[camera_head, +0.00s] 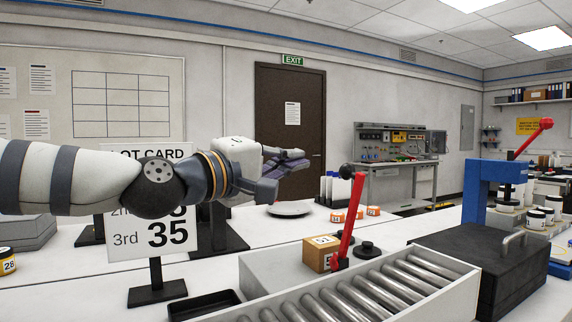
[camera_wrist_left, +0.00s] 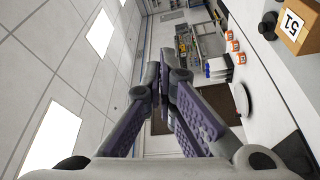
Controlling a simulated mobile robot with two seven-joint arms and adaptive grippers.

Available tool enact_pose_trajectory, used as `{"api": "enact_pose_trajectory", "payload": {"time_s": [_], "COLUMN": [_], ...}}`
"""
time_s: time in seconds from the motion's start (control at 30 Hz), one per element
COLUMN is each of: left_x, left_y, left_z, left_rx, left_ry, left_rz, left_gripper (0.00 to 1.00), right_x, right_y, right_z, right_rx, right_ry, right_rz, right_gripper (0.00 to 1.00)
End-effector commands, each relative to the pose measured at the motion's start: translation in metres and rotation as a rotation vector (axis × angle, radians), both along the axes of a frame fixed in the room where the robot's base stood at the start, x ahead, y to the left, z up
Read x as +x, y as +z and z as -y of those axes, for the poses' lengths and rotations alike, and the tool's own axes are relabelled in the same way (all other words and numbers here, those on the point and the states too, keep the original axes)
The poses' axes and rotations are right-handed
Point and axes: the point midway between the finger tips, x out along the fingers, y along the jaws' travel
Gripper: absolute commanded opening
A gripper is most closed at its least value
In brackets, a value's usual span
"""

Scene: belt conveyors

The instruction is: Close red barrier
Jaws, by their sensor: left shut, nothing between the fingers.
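The red barrier (camera_head: 347,220) is a red bar with a black knob on top, standing raised and slightly tilted at the side of the roller conveyor (camera_head: 458,292) in the head view. My left gripper (camera_head: 298,160) is shut and empty, in the air to the left of the barrier and above its knob, apart from it. In the left wrist view its purple-padded fingers (camera_wrist_left: 166,72) come together with nothing between them. I cannot clearly make out the red bar in that view. My right gripper is not in view.
A blue press with a red lever (camera_head: 478,188) stands to the right. A lot card sign (camera_head: 150,238) and black tray (camera_head: 203,305) are at the left.

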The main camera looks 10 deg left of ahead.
Motion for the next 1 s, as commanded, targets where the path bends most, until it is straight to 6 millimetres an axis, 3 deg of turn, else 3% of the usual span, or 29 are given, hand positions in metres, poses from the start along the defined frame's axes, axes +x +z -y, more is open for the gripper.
{"api": "enact_pose_trajectory", "payload": {"time_s": [0.23, 0.5, 1.0], "left_x": [0.045, 0.015, 0.014], "left_y": [0.001, 0.0, -0.007], "left_z": [0.032, 0.053, 0.054], "left_rx": [0.001, 0.002, 0.004], "left_ry": [0.0, -0.001, 0.0], "left_rz": [-0.003, 0.005, 0.004], "left_gripper": [0.0, 0.0, 0.0], "right_x": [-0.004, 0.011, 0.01], "right_y": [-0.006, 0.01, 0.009], "right_z": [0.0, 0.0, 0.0], "right_rx": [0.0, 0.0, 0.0], "right_ry": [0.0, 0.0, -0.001], "right_rz": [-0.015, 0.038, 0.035], "right_gripper": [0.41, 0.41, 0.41]}}
